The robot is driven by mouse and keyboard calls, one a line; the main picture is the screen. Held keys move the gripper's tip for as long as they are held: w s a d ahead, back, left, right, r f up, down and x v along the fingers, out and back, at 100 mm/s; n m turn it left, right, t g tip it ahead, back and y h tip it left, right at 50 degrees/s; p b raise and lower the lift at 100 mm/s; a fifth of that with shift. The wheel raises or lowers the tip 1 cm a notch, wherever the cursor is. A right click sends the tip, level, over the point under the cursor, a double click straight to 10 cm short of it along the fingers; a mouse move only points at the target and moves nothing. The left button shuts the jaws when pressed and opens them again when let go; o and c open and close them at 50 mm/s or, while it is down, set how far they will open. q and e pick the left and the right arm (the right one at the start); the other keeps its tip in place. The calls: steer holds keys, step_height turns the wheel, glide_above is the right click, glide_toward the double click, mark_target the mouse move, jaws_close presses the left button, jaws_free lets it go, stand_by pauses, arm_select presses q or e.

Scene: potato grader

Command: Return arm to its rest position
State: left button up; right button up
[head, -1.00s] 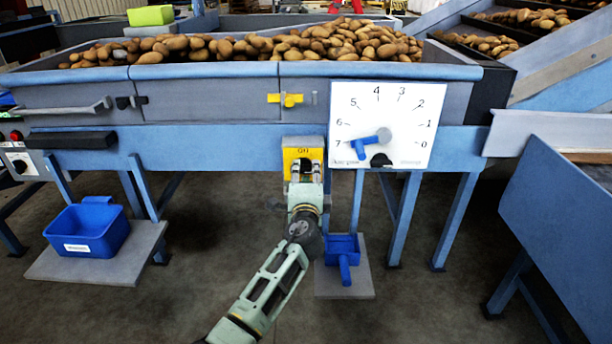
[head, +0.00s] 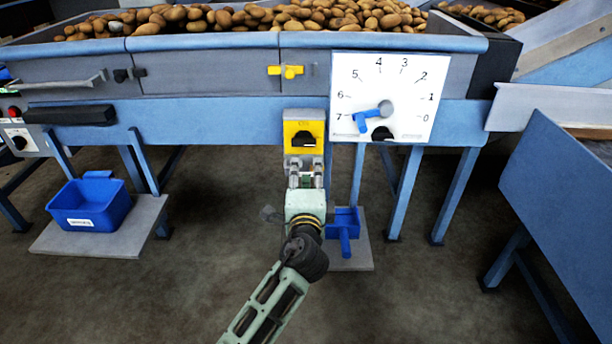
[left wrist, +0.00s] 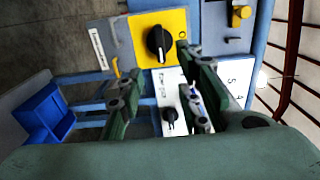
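My left gripper (head: 306,166) is in front of the grader, just below and apart from the yellow switch box (head: 290,132) with its black knob (head: 307,140). In the left wrist view the two fingers of the gripper (left wrist: 153,70) stand wide apart with nothing between them. The black knob (left wrist: 159,43) on the yellow plate (left wrist: 142,28) lies beyond the fingertips, and no finger is seen touching it. My left arm reaches up from the bottom of the head view. My right gripper is not in view.
A white dial board (head: 414,90) with a blue pointer (head: 366,116) near 7 hangs right of the switch box. A blue bin (head: 92,207) stands on a grey platform at left. Potatoes (head: 250,17) fill the grader top. The floor before the grader is largely clear.

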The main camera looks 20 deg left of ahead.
arm_select(q)
steer(key=shift+s, duration=0.15)
